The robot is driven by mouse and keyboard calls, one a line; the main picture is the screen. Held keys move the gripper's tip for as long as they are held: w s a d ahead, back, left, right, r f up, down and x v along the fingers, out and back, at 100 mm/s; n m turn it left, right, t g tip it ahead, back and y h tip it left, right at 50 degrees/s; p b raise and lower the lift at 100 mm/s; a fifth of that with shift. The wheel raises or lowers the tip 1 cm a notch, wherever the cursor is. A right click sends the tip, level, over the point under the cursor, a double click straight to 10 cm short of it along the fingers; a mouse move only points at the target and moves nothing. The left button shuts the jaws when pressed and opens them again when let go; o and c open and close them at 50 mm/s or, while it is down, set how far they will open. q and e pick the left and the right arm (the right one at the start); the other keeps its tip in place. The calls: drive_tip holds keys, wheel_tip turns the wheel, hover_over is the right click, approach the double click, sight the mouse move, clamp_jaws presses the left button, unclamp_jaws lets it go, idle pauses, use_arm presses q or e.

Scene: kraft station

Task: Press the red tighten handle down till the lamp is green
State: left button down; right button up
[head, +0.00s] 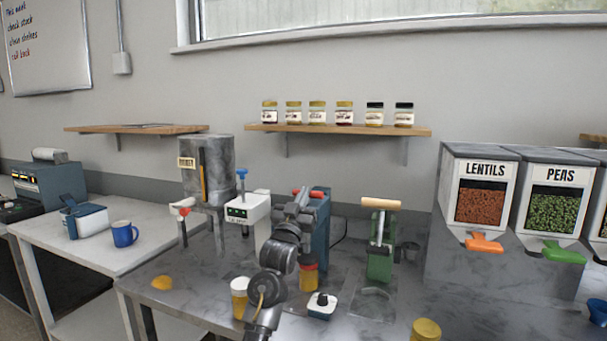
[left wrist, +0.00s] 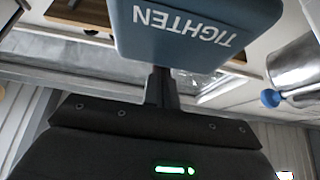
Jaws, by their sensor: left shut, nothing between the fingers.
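The blue tighten machine (head: 322,225) stands on the table in the head view, partly hidden behind my left arm. Its blue head with upside-down TIGHTEN lettering (left wrist: 190,28) fills the top of the left wrist view. Small red parts of the handle (head: 326,191) show at the machine's top. My left gripper (head: 303,199) is shut and empty, close in front of the machine's top. Its fingers (left wrist: 160,85) reach toward the blue head; contact cannot be told. A jar with an orange-red lid (head: 309,272) stands at the machine's foot. I cannot make out the machine's lamp. My right gripper is out of view.
A white machine with a blue knob (head: 244,207) stands left of my arm, and a green press (head: 380,250) stands right. A yellow-filled jar (head: 239,298) and a small white-and-dark device (head: 321,305) are near the arm. Lentil and pea dispensers (head: 487,195) stand at the right.

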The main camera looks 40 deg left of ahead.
use_arm(q)
wheel_tip(320, 180, up, 4)
drive_tip(key=p, duration=0.5)
drive_tip(key=b+v, duration=0.4)
drive_tip(key=v, duration=0.6)
drive_tip(key=shift+s+d, duration=0.15)
drive_tip(key=shift+s, duration=0.3)
